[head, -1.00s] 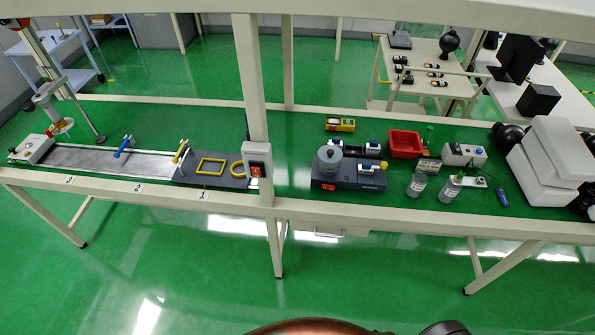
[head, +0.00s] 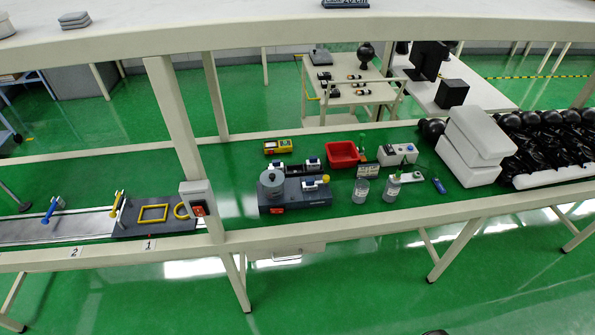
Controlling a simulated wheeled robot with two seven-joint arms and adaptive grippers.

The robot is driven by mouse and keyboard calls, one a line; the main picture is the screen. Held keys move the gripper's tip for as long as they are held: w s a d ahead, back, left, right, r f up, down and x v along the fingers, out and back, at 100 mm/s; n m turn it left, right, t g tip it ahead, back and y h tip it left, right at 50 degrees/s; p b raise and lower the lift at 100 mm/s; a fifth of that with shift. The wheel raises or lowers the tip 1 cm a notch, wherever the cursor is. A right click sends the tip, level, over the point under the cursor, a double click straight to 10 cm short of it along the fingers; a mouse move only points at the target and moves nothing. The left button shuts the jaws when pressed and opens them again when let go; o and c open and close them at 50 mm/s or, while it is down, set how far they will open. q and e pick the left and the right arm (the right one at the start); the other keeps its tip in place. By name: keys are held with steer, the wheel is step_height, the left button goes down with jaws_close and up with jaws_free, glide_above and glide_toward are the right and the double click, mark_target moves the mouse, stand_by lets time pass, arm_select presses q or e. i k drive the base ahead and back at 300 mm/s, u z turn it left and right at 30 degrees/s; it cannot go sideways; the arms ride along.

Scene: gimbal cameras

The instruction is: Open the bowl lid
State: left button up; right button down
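A grey round bowl-like vessel (head: 271,185) stands on the left end of a dark apparatus (head: 293,206) on the green bench. Its top looks covered by a flat grey disc with a small knob, but it is too small to tell the lid from the bowl clearly. Neither of my grippers shows in the head view. No hand or finger is near the vessel.
A white post (head: 178,120) rises left of the apparatus, and a white shelf (head: 270,28) runs above the bench. A red tray (head: 344,154), a yellow device (head: 278,147), clear jars (head: 361,190) and stacked white boxes (head: 475,150) are nearby. Green floor is clear in front.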

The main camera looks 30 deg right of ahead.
mark_target(271, 177)
steer(key=z, duration=1)
